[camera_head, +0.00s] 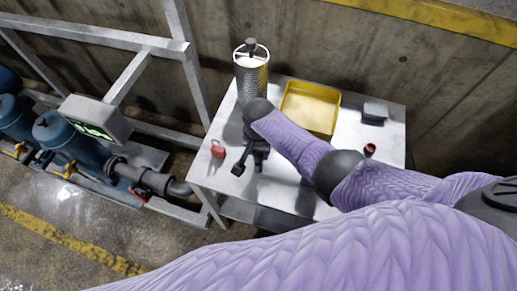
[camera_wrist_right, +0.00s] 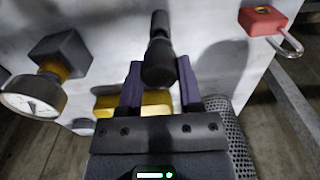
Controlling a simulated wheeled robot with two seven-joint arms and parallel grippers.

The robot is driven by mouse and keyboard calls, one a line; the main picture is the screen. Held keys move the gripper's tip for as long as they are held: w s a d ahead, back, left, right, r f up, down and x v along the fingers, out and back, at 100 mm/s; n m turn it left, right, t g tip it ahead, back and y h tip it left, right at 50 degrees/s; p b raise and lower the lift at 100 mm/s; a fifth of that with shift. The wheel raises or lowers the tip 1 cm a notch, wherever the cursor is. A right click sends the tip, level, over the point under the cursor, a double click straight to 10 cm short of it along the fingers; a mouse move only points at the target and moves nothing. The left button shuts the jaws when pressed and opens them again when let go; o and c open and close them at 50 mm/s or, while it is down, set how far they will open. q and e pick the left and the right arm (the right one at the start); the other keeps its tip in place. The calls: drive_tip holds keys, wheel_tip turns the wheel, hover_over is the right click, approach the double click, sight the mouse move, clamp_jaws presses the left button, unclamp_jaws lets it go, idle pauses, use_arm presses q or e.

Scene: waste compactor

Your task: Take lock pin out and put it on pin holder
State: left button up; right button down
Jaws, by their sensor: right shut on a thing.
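My right gripper (camera_head: 256,158) is over the left part of the white table and shows best of my two. In the right wrist view its two dark purple fingers (camera_wrist_right: 160,88) are closed around a black pin-like piece (camera_wrist_right: 159,60). The piece has a thick rounded end near the fingers and a narrower end pointing away. I take it to be the lock pin. In the head view a dark piece with a stem (camera_head: 239,168) shows at the lower left of the gripper; I cannot tell if it is the same piece. I cannot make out a pin holder. My left gripper is not in view.
On the white table (camera_head: 205,182) are a yellow tray (camera_head: 308,90), a mesh cylinder (camera_head: 252,80), a red padlock (camera_head: 217,149), a grey box (camera_head: 375,112) and a small red piece (camera_head: 370,149). A pressure gauge (camera_wrist_right: 35,97) and dark block (camera_wrist_right: 62,53) show in the wrist view.

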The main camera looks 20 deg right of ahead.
drive_tip(key=shift+f+b, duration=0.8)
drive_tip(key=shift+f, duration=0.25)
drive_tip(key=shift+c, duration=0.9)
unclamp_jaws()
drive_tip(key=shift+c, duration=0.4)
drive_tip(key=shift+r+p, duration=0.35)
drive_tip(key=shift+r, duration=0.05)
wheel_tip(320, 180, up, 7)
drive_tip(key=p, duration=0.7)
drive_tip(key=shift+f, duration=0.35)
